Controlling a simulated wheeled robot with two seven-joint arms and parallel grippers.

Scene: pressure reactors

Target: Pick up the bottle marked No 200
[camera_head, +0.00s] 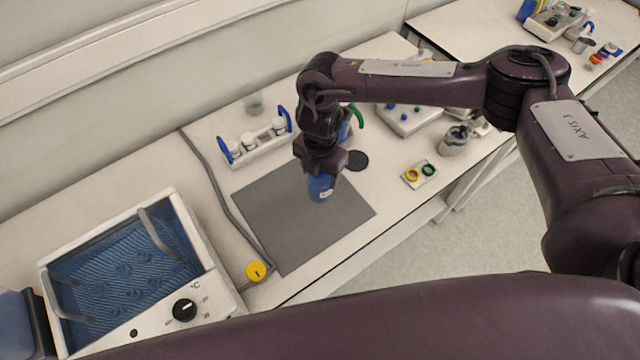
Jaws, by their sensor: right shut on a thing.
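My right gripper (320,165) comes down over the grey mat (270,230) and is shut on a blue bottle (320,187). The bottle is roughly upright at the mat's upper part; its top is hidden by the gripper. A pale label patch shows on the bottle, but its marking is too small to read. I cannot tell whether the bottle touches the mat. My left gripper is not in view.
A rack with blue handles and white-capped containers (255,146) stands behind the mat. A blue-lined water bath (125,265) is at the left, with a yellow knob (256,271) beside it.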

